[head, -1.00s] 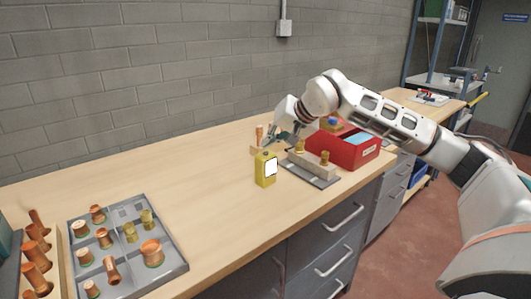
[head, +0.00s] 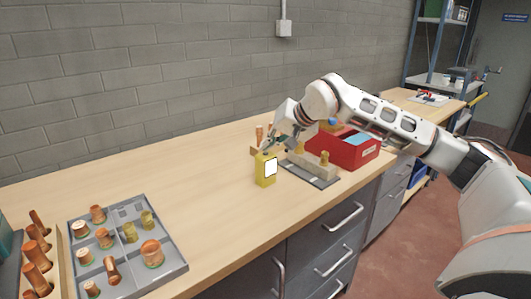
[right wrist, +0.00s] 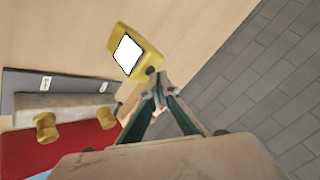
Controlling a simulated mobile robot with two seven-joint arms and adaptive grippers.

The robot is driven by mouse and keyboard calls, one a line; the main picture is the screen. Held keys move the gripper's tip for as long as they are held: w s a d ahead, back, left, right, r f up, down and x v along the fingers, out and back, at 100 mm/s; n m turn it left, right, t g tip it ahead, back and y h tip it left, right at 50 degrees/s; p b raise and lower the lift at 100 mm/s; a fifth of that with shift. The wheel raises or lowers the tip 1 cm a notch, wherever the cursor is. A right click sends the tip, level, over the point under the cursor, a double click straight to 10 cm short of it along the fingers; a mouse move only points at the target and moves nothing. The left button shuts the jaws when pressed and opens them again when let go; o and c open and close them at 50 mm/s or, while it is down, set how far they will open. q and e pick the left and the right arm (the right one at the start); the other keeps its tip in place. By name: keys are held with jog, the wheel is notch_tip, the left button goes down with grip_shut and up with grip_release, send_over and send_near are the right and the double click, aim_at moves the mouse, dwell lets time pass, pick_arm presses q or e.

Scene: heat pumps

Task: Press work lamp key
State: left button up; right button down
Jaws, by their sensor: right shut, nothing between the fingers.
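The work lamp, a small yellow block with a bright white face, stands upright on the bench in the head view (head: 265,170). It also shows in the right wrist view (right wrist: 137,52). A small dark round key (right wrist: 150,70) sits at the lamp's near end in the wrist view. My right gripper (head: 266,149) is shut and empty, pointing down just above the lamp's top. In the wrist view its fingertips (right wrist: 159,84) are very close to the key; I cannot tell whether they touch. My left gripper is out of view.
Right of the lamp, a grey plate (head: 317,179) carries a pale block with brass fittings, beside a red box (head: 352,152). A grey tray (head: 173,258) of copper and brass fittings lies at the front left. The bench between tray and lamp is clear.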

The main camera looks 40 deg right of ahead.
aim_at(268, 153)
jog(key=shift+f, duration=0.25)
dwell(0.5)
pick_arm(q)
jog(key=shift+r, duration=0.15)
pick_arm(e)
jog(key=shift+r+p, duration=0.6)
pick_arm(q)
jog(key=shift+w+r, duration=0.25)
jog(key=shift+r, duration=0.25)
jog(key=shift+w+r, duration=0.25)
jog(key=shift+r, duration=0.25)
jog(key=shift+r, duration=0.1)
